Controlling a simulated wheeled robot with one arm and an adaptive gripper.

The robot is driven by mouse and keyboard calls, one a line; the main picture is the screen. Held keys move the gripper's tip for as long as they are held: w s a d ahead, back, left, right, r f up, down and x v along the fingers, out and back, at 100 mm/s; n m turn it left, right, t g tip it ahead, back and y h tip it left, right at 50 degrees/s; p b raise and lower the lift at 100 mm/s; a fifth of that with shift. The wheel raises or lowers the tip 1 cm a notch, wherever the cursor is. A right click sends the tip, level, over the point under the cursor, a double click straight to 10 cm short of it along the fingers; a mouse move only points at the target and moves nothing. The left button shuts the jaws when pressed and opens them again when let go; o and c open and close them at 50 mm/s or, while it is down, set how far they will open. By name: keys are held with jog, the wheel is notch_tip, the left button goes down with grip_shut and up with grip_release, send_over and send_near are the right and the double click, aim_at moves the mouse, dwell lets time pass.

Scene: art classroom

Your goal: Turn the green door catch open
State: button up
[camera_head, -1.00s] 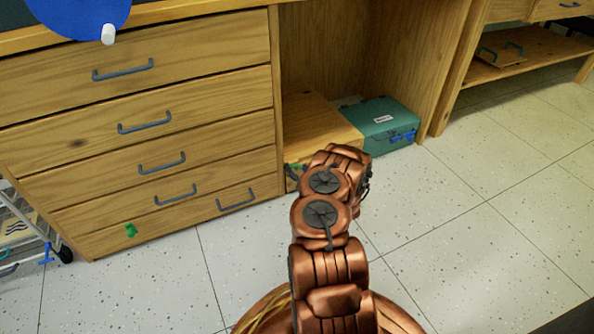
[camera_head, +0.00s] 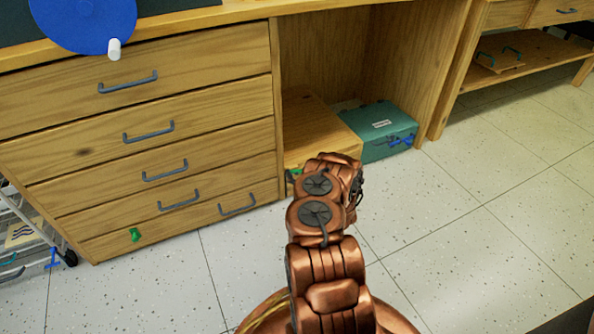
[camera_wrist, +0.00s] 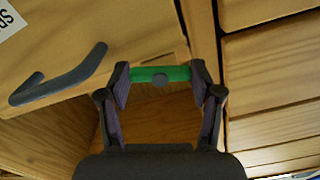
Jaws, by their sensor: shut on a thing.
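The green door catch (camera_wrist: 172,74) shows in the wrist view as a short bar lying crosswise, with a round grey pivot at its middle. It sits at the edge of a light wooden panel (camera_wrist: 95,45) with a grey handle (camera_wrist: 65,78). My gripper (camera_wrist: 160,73) has one finger at each end of the bar and is shut on it. In the head view a bit of green (camera_head: 295,172) shows by the low wooden box (camera_head: 318,130); my arm hides the gripper and most of that front.
Drawers (camera_head: 150,95) with grey handles stand to the left; another green catch (camera_head: 135,234) is on the bottom drawer. A teal box (camera_head: 378,135) with a blue catch (camera_head: 400,141) sits right of the wooden box. The floor (camera_head: 450,230) at right is clear.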

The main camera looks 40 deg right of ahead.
jog(key=shift+a+r+n+p, duration=0.15)
jog(key=shift+n+p, duration=1.25)
jog(key=shift+p, duration=1.35)
jog(key=shift+n+p, duration=0.3)
jog(key=shift+p, duration=0.15)
jog(key=o, duration=0.9)
jog(key=shift+c, duration=0.2)
jog(key=shift+s, duration=0.1)
jog(key=v, duration=1.1)
jog(key=shift+s, duration=0.35)
